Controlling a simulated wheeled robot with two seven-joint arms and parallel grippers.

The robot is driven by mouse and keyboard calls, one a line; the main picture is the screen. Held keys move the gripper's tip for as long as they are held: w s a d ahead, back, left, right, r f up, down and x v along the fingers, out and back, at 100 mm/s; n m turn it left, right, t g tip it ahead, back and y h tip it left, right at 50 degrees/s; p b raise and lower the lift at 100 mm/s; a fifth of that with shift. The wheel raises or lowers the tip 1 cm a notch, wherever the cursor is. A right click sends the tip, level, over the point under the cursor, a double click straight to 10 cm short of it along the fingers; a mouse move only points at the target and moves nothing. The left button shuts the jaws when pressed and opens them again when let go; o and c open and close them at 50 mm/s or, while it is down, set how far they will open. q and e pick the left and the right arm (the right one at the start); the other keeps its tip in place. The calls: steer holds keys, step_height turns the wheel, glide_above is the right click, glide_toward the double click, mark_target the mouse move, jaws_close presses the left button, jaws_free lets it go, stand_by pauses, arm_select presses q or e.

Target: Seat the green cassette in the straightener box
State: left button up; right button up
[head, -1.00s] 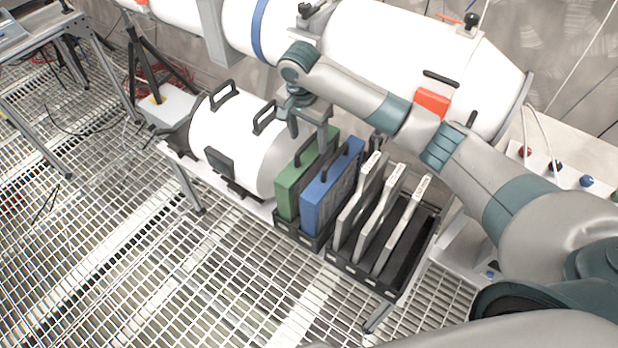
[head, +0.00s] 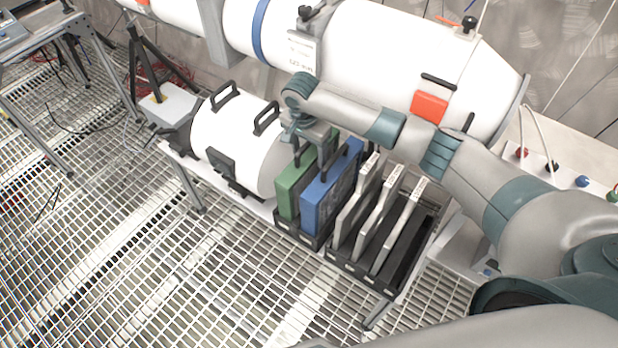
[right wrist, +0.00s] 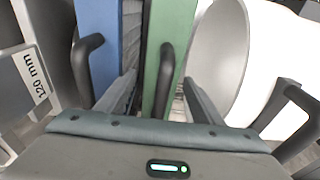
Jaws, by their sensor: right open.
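The green cassette (head: 290,190) stands upright in the black rack, left of the blue cassette (head: 328,190). My right gripper (head: 314,150) is open, low over the green cassette's top. In the right wrist view the fingers (right wrist: 160,92) lie on either side of the green cassette's black handle (right wrist: 165,75), with visible gaps. The left finger passes between the green and blue cassettes. The green cassette's body (right wrist: 172,30) runs up out of that view. The straightener box cannot be told for sure; a grey labelled plate (head: 303,52) shows on the white tunnel. My left gripper is not in view.
Several white-edged grey panels (head: 380,220) stand in the black rack (head: 358,276) right of the blue cassette. A white cylinder (head: 235,135) with black handles lies close on the left. The large white tunnel (head: 375,55) runs behind. Open grating floor (head: 120,270) lies in front.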

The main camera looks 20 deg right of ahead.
steer(key=shift+w+d+f, duration=0.1)
steer(key=shift+f, duration=1.55)
steer(key=shift+r+p, duration=0.1)
steer(key=shift+p, duration=0.2)
jaws_close()
